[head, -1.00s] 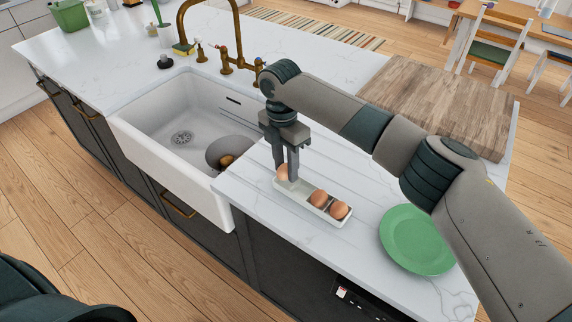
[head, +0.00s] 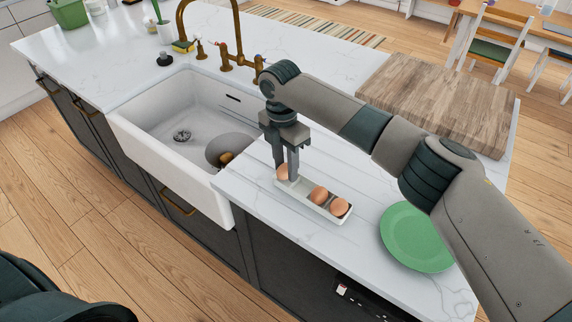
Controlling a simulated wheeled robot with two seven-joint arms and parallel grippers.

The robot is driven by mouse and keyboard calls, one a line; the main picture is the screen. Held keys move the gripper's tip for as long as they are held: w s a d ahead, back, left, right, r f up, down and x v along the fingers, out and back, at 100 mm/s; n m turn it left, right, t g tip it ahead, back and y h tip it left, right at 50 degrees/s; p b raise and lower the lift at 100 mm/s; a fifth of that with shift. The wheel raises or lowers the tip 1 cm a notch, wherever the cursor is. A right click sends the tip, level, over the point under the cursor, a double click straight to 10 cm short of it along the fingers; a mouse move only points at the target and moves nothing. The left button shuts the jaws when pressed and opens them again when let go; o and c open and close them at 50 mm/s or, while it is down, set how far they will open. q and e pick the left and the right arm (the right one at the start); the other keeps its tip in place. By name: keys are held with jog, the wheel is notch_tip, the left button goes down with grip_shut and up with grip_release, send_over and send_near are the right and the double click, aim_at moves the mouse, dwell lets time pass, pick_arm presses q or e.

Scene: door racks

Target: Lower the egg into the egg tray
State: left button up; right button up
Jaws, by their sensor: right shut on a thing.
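The white egg tray (head: 313,203) lies on the counter right of the sink. Two brown eggs sit in its near right part, one egg (head: 319,195) beside another egg (head: 340,207). My right gripper (head: 288,176) points down over the tray's far left end. It is shut on a third brown egg (head: 282,172), which is partly hidden by the fingers. This egg is at the tray's end; I cannot tell whether it touches the tray floor. My left gripper is not in view; only a dark part of me shows at the lower left.
A white sink (head: 170,125) with a grey bowl (head: 226,148) in it is left of the tray. A green plate (head: 416,237) lies to the right. A wooden board (head: 440,100) is behind. Bare counter (head: 270,208) lies in front of the tray.

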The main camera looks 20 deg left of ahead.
jog(key=o, duration=0.7)
jog(key=shift+o, duration=0.2)
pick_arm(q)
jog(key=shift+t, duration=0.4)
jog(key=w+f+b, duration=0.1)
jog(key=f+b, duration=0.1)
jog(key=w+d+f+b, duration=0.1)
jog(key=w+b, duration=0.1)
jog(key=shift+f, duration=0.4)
pick_arm(e)
notch_tip(320, 180, up, 17)
jog(key=a, duration=0.1)
jog(key=shift+w+r, duration=0.2)
jog(key=shift+w, duration=0.1)
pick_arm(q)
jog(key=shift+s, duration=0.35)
